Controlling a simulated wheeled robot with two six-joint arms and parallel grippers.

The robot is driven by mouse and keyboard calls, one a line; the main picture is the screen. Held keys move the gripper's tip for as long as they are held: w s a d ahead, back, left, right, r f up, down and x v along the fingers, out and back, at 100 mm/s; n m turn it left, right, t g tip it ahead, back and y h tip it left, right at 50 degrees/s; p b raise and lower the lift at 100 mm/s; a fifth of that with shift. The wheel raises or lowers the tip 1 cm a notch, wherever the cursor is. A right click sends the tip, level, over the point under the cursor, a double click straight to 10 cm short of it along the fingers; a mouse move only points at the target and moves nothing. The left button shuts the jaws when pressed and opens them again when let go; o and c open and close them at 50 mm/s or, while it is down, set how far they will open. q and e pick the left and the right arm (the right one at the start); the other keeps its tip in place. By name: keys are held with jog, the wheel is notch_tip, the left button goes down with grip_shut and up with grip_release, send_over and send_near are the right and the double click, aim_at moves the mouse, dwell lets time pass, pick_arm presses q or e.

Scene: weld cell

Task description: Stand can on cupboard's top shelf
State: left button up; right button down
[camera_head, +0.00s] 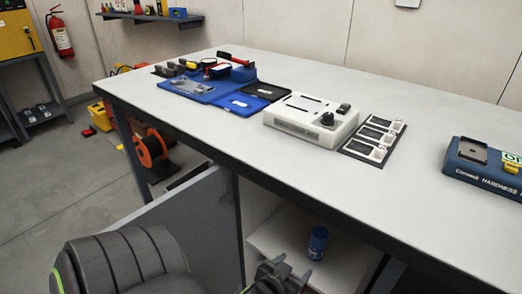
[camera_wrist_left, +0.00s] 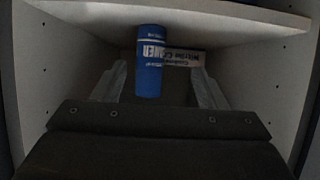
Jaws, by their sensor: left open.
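The can (camera_head: 318,242) is blue with lettering and looks upright on a white board inside the cupboard (camera_head: 270,228) under the workbench. My left gripper (camera_head: 285,274) is open in front of the cupboard, to the lower left of the can. I cannot tell from the wrist view how far the fingertips are from the can. A white cupboard board (camera_wrist_left: 215,14) crosses the top of that view. My right gripper is not in view.
The workbench (camera_head: 215,120) overhangs the cupboard. A grey panel (camera_head: 185,215) stands left of the opening, beside my arm. A white label strip (camera_wrist_left: 184,60) shows behind the can. A white device (camera_head: 310,120) and blue trays (camera_head: 200,92) stand on the bench.

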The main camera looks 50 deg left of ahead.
pick_arm(q)
jog(key=s+d+f+g+h, duration=0.1)
jog(key=s+f+g, duration=0.1)
jog(key=s, duration=0.4)
jog(key=s+d+f+m+g+h, duration=0.1)
jog(key=s+d+f+g+h, duration=0.1)
jog(key=s+g, duration=0.2)
jog(key=s+d+f+g+h, duration=0.1)
jog(key=s+d+f+g, duration=0.1)
jog(key=s, duration=0.6)
jog(key=shift+d+f+m+g, duration=0.15)
jog(key=shift+d+m+g, duration=0.15)
jog(key=shift+g, duration=0.3)
jog(key=shift+w, duration=0.1)
jog(key=shift+a, duration=0.1)
